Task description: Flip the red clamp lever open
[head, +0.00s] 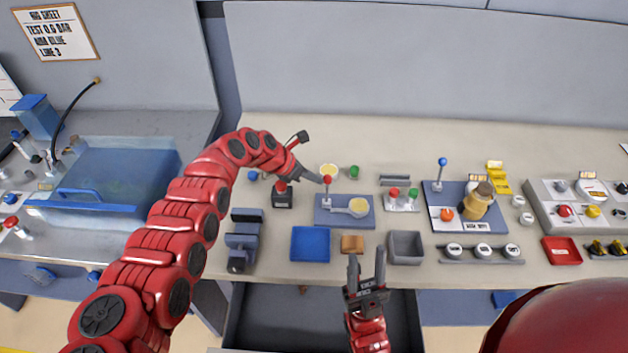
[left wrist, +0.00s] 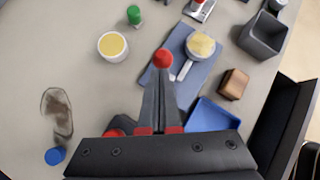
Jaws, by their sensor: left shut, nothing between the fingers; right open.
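The clamp stands on a blue-grey plate (head: 332,219). Its lever has a red knob (head: 327,179), and a pale arm reaches towards a round piece with a yellow top (head: 358,207). My left gripper (head: 318,180) is shut and empty, its tips right at the red knob. In the left wrist view the knob (left wrist: 162,57) shows just beyond the closed fingertips (left wrist: 160,76); I cannot tell whether they touch. The fingers hide part of the lever. My right gripper (head: 367,268) is open and empty, low in front of the bench edge.
A blue tray (head: 311,244), a brown block (head: 352,244) and a grey bin (head: 405,247) stand in front of the plate. A white cup with yellow contents (left wrist: 112,45) and a green-capped item (left wrist: 134,15) are close by. An open drawer (head: 290,318) lies below.

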